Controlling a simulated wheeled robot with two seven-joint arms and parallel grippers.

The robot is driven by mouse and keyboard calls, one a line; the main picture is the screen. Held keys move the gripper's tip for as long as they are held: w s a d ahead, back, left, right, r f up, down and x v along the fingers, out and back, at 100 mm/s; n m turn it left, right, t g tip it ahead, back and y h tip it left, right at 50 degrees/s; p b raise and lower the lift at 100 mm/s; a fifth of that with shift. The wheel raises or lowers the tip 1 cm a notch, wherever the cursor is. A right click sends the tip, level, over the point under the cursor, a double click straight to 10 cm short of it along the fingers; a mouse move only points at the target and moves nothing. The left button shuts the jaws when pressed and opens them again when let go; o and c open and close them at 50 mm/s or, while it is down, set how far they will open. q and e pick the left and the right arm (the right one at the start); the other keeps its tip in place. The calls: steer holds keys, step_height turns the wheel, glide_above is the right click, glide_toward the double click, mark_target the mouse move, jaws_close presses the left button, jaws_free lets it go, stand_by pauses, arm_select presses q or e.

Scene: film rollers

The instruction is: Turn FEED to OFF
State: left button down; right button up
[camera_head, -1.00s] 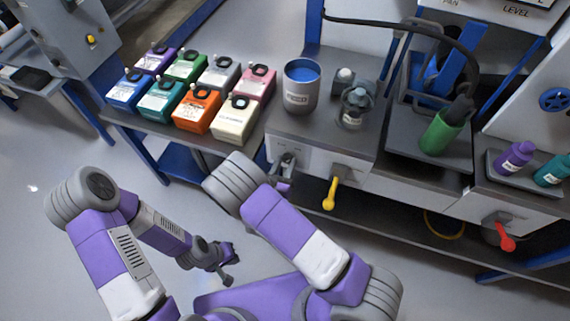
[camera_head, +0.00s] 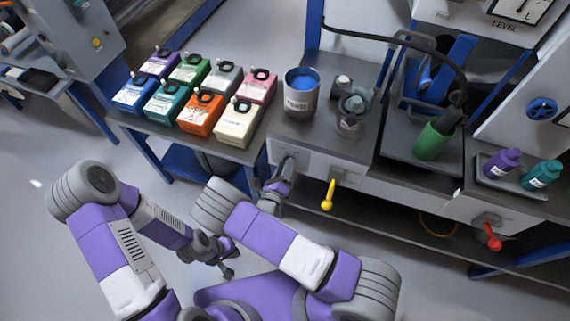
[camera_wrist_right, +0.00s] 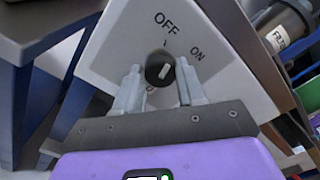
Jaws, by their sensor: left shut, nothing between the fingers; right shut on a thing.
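A black round knob (camera_wrist_right: 160,69) with a pale pointer bar sits on a light grey panel (camera_wrist_right: 120,48), with OFF and ON printed above it. The bar leans up to the right, nearer ON than OFF. Lettering below the knob is mostly hidden, so I cannot read FEED. My right gripper (camera_wrist_right: 159,80) is shut on the knob, one finger on each side. In the head view, my right gripper (camera_head: 284,172) is at the front panel of the bench unit, and the knob is hidden. My left gripper (camera_head: 228,268) is shut and empty, low over the floor.
A yellow lever (camera_head: 328,196) hangs right of my right gripper, and a red lever (camera_head: 492,238) is further right. A grey cup (camera_head: 300,92) stands on top of the unit. Several coloured boxes (camera_head: 200,114) cover the left table. Open floor lies at left.

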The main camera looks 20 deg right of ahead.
steer(key=shift+n+p, duration=0.55)
steer(key=shift+n, duration=1.15)
steer(key=shift+f, duration=0.1)
steer(key=o, duration=1.1)
steer(key=shift+c, duration=0.2)
steer(key=p+v, duration=0.1)
steer(key=v, duration=0.6)
steer(key=shift+s+a, duration=0.15)
steer(key=shift+s, duration=0.1)
